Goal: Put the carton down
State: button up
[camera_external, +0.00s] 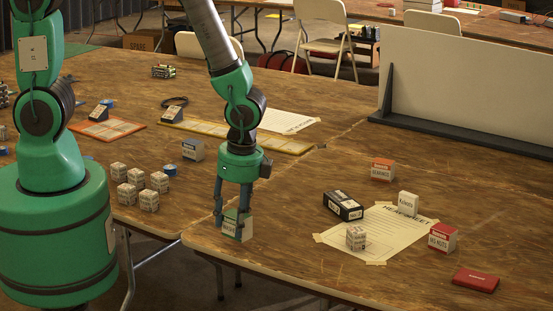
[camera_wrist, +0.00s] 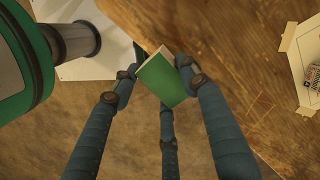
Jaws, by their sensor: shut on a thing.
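My gripper (camera_external: 230,212) points straight down at the near left corner of the wooden table (camera_external: 300,225). Its fingers are shut on a small green and white carton (camera_external: 238,226). In the wrist view the carton's green top (camera_wrist: 166,80) shows between the fingers, a little tilted, with a pale strip along one edge. The carton is close to the table's edge, with floor visible beside it. I cannot tell whether its bottom touches the table.
A white sheet (camera_external: 385,225) lies to the right, bearing a patterned cube (camera_external: 356,238) and a white carton (camera_external: 408,204). A black box (camera_external: 343,205), an orange-topped box (camera_external: 383,169), a red and white box (camera_external: 442,237) and a flat red case (camera_external: 476,280) surround it. Several patterned cubes (camera_external: 149,200) stand left.

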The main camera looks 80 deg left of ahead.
jog(key=w+a+r, duration=0.1)
jog(key=w+a, duration=0.3)
jog(key=a, duration=0.8)
jog(key=w+a+r, duration=0.2)
jog(key=w+a, duration=0.2)
jog(key=a, duration=0.7)
jog(key=s+a+r, duration=0.1)
jog(key=s+a, duration=0.1)
jog(key=a, duration=1.2)
jog(key=s+a+r+n, duration=0.1)
jog(key=s+a, duration=0.2)
jog(key=a, duration=1.1)
jog(key=shift+r, duration=0.15)
jog(key=shift+f+b, duration=0.5)
jog(key=shift+f, duration=2.65)
jog(key=shift+f+b, duration=0.45)
jog(key=shift+f, duration=1.45)
jog(key=shift+f, duration=0.1)
